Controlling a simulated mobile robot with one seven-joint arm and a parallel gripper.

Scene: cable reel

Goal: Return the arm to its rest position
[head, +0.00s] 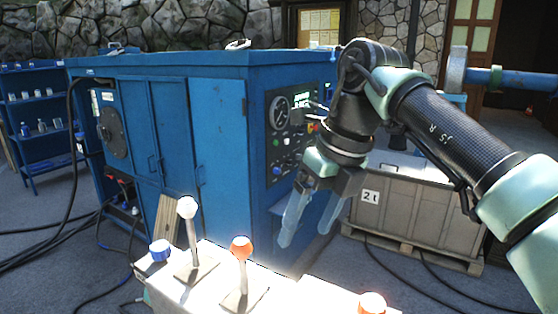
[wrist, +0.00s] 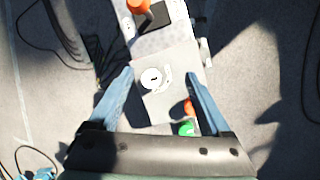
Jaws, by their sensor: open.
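My gripper (head: 310,222) hangs from my arm in the head view, fingers pointing down, between the blue cabinet and the control console. Its two bluish fingers are apart with nothing between them. In the wrist view my gripper (wrist: 158,98) is open above a pale console (wrist: 180,65), with a round white part (wrist: 155,79) of it showing between the fingers from above. An orange-knobbed lever (wrist: 138,6) shows at the top of that view, and a green button (wrist: 187,128) lies near the right finger. No contact with any of these is visible.
A large blue cabinet (head: 215,130) with a gauge panel stands behind my gripper. The console (head: 205,285) in front carries a white-knobbed lever (head: 187,207) and an orange-knobbed lever (head: 241,248). A grey crate (head: 410,212) sits on a pallet at right. Cables lie on the floor.

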